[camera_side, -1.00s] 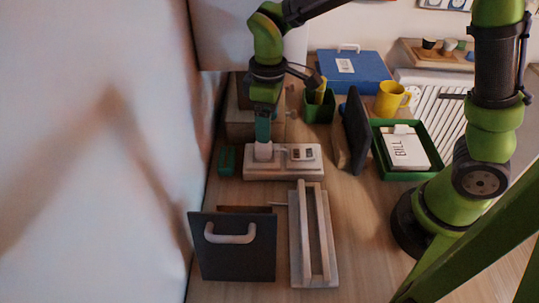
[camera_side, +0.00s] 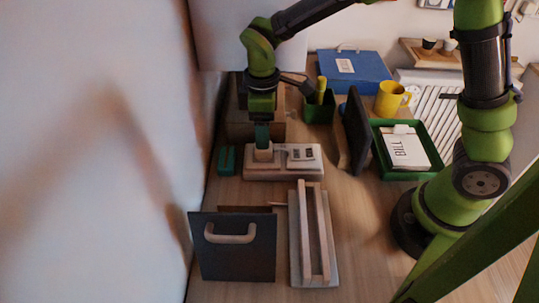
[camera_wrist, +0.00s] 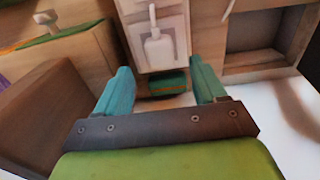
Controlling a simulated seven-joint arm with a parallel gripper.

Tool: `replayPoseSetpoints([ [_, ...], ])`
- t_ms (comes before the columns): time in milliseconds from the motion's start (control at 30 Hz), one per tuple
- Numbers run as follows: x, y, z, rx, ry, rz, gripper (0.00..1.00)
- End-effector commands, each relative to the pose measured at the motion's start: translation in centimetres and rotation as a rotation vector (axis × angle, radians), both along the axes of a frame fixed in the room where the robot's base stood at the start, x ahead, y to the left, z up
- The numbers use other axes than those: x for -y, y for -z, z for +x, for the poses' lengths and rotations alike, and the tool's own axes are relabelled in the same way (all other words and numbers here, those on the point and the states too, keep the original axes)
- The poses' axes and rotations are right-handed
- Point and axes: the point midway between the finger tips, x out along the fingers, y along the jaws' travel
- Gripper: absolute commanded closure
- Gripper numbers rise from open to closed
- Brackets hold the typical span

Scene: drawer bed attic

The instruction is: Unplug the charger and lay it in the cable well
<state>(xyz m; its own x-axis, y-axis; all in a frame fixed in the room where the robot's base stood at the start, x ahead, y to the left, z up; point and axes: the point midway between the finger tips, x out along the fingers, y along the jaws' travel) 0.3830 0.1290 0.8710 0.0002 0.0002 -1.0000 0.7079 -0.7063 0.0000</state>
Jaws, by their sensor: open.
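The white charger (camera_side: 264,152) stands upright at the left end of the pale socket strip (camera_side: 283,173). In the wrist view the charger (camera_wrist: 159,50) shows between and beyond my fingers, on the strip (camera_wrist: 165,17). My gripper (camera_side: 263,143) points down just over the charger. In the wrist view its teal fingers (camera_wrist: 161,68) are apart, one to each side of the charger's line; I cannot tell whether they reach around it. No part is clearly marked as the cable well; an open wooden compartment (camera_wrist: 262,38) shows at the right of the wrist view.
A dark panel with a handle (camera_side: 235,258) and a railed wooden piece (camera_side: 295,255) stand in front. A small green block (camera_side: 227,160) lies left of the strip. A dark upright screen (camera_side: 356,130) and a green tray (camera_side: 432,165) are to the right.

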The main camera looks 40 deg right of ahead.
Motion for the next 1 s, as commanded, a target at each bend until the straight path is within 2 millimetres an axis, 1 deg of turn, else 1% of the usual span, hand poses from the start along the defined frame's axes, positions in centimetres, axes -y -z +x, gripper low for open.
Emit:
replayPoseSetpoints([
  [33, 0.0, 0.9, -0.1, -0.005, 0.0, -0.002, 0.3],
  [200, 0.0, 3.3, -0.1, -0.004, 0.001, -0.001, 0.3],
  [400, 0.1, 5.1, 0.0, -0.003, 0.001, -0.001, 0.3],
  [600, 0.0, 5.7, 0.0, 0.0, 0.002, 0.0, 0.3],
  [1000, 0.0, 5.7, 0.0, 0.0, 0.001, 0.0, 0.3],
])
